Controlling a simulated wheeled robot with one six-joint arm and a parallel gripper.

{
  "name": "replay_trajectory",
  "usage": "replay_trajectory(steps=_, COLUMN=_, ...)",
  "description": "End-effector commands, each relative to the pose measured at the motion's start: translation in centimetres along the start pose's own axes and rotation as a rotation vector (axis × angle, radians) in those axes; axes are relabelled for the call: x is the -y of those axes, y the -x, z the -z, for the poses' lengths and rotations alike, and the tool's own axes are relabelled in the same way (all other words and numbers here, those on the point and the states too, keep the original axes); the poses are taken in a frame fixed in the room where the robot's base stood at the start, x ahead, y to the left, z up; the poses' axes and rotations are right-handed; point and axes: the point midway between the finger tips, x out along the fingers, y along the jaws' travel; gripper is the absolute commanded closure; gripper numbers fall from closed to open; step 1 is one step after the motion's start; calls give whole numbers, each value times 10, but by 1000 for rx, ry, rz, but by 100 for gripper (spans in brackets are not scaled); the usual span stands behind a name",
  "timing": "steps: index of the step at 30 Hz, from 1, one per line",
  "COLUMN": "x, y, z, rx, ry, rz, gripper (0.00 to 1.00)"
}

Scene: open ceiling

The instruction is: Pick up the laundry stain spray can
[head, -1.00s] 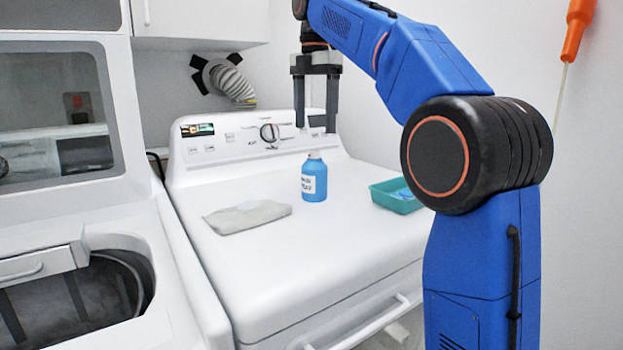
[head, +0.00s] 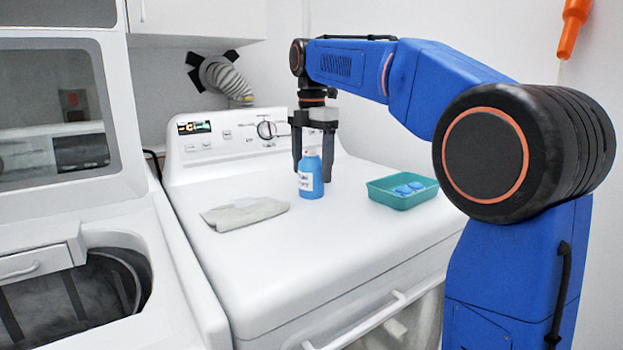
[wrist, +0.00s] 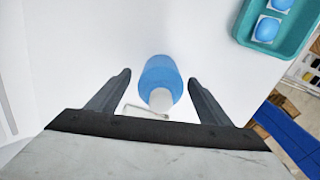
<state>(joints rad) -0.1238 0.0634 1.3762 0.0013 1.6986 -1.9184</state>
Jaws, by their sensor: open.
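The laundry stain spray can (head: 311,178) is a blue bottle with a white label and a pale cap. It stands upright on the white machine top (head: 345,225). My gripper (head: 313,180) points down at it with its jaws open, the fingers on the left and right of the can in the head view. In the wrist view the can (wrist: 161,82) lies between the two fingers (wrist: 160,78), with a gap on each side. I cannot tell whether the fingertips are level with the can's body.
A folded grey cloth (head: 243,213) lies left of the can. A teal tray (head: 403,203) with blue pods stands to the right. The control panel (head: 235,135) rises behind. An open-topped washer drum (head: 75,290) is at the lower left. The machine top in front is clear.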

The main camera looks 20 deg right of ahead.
Motion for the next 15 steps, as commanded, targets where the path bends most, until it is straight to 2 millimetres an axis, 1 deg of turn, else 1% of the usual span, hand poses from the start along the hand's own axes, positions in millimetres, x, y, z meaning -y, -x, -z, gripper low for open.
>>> replay_trajectory(steps=3, x=2, y=-17, z=1, rx=-1, ry=0, rz=2, gripper=27)
replay_trajectory(steps=9, x=2, y=-38, z=1, rx=0, ry=0, rz=1, gripper=27)
replay_trajectory(steps=15, x=2, y=-42, z=1, rx=0, ry=0, rz=-1, gripper=27)
